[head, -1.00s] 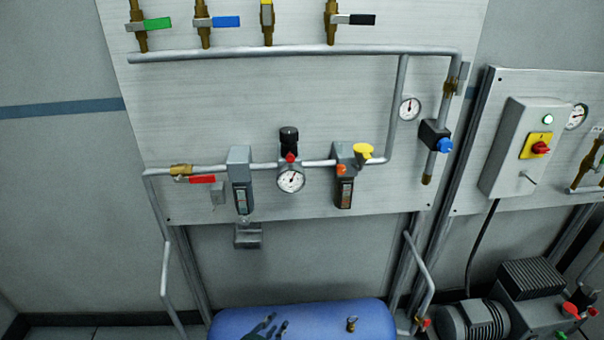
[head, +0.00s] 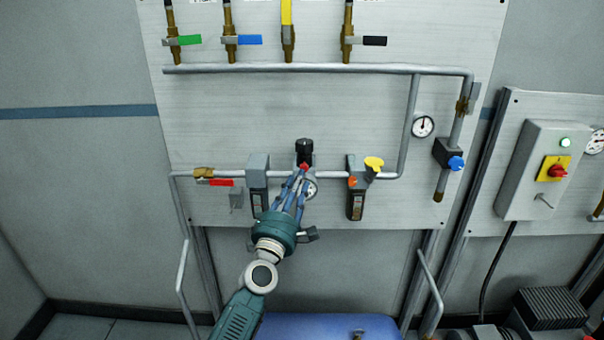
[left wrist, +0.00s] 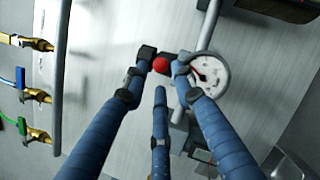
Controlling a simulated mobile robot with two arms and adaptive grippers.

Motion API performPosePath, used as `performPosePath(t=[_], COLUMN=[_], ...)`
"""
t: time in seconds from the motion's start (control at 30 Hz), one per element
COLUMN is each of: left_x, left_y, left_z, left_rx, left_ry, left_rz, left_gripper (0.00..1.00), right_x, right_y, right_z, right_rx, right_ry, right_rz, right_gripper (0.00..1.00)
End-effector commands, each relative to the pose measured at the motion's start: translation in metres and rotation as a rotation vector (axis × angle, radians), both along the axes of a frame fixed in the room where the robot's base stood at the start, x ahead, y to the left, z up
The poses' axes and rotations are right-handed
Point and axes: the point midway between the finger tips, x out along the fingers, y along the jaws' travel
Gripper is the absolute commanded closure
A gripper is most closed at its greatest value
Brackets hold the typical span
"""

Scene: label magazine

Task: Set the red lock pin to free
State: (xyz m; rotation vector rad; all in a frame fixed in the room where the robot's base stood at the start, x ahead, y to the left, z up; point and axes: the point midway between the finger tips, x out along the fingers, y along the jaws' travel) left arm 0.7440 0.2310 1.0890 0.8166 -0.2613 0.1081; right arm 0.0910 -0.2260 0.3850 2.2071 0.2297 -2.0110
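The red lock pin (head: 305,166) is a small red knob below the black regulator knob (head: 304,150), above a round white gauge (head: 312,189) on the wall panel. In the left wrist view the pin (left wrist: 161,65) shows as a red ball. My left gripper (head: 298,175) reaches up to it with three blue fingers, partly covering the gauge. In the left wrist view two fingertips lie either side of the pin, and the third finger (left wrist: 160,110) is below it. The fingers look spread, with gaps beside the pin; contact is not clear. My right gripper is not in view.
Grey filter units stand left (head: 257,180) and right (head: 357,190) of the regulator, the right one with a yellow part (head: 374,164). A red-handled valve (head: 220,182) is on the left pipe. A blue tank (head: 330,326) lies below. The panel above the regulator is clear.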

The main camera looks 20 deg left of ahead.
Motion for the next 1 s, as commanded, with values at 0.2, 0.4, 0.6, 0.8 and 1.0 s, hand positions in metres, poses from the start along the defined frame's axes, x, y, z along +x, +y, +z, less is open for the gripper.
performPosePath(t=[0.2,0.4,0.6,0.8,1.0], left_x=[0.03,0.039,0.039,0.039,0.036], left_y=[0.0,0.0,0.0,0.0,-0.002], left_z=[0.008,0.01,0.01,0.01,0.01], left_rx=[0.003,0.002,0.002,0.002,0.001], left_ry=[0.0,0.001,0.001,0.001,0.001], left_rz=[0.001,0.001,0.001,0.001,-0.001], left_gripper=[0.74,0.74,0.74,1.0,1.0], right_x=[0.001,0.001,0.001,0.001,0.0], right_y=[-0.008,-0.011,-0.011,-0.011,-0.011], right_z=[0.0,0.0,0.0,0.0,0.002], right_rx=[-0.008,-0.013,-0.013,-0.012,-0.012], right_ry=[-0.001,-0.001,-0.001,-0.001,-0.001], right_rz=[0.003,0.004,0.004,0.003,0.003], right_gripper=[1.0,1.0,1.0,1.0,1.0])
